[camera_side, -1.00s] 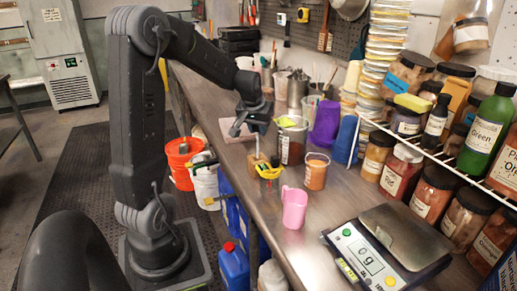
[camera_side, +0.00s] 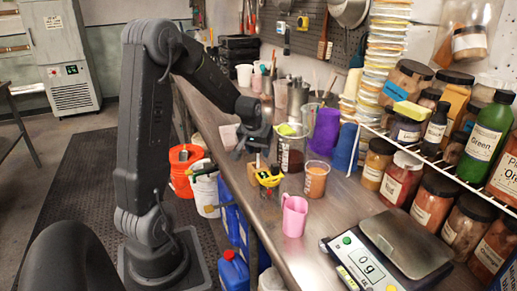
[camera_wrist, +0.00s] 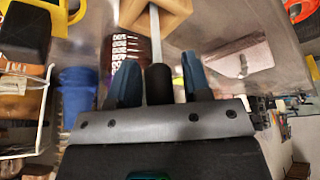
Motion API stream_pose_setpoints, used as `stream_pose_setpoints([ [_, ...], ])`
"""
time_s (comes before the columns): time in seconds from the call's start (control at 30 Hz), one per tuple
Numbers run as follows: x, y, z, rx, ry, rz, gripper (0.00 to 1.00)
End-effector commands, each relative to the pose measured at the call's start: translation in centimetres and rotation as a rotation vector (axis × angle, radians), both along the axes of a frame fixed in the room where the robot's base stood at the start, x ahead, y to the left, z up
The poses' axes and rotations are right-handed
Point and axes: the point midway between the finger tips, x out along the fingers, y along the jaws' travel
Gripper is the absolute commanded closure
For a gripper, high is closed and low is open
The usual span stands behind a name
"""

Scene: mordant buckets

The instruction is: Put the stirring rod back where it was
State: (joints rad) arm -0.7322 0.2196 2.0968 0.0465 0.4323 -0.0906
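The stirring rod shows in the wrist view as a pale shaft (camera_wrist: 155,28) with a dark handle (camera_wrist: 159,84). Its shaft runs into a light wooden block (camera_wrist: 178,12). My gripper (camera_wrist: 160,72) has its two blue fingers on either side of the dark handle. A gap shows between the handle and the right finger, so the fingers look open around it. In the side view my gripper (camera_side: 252,148) is low over the bench, just above the wooden block (camera_side: 257,166). The rod is hard to make out there.
A yellow-and-black item (camera_side: 269,177) is close to the block. A dark-filled beaker (camera_side: 291,152), an orange-filled beaker (camera_side: 315,180) and a pink jug (camera_side: 294,215) stand to the right. A scale (camera_side: 362,262) is at the front. Buckets (camera_side: 186,165) stand below the bench edge.

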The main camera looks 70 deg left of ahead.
Motion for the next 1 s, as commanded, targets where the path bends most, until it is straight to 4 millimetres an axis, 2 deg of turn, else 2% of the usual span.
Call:
stream_pose_setpoints([
  [0.37,0.0,0.0,0.6,0.001,-0.001,0.000,0.51],
  [0.47,-0.3,-0.4,1.9,0.004,-0.004,0.000,0.51],
  [0.8,-2.3,-2.3,8.3,0.004,-0.004,0.000,0.51],
  [1.0,-3.0,-3.0,10.7,0.002,-0.002,0.000,0.51],
])
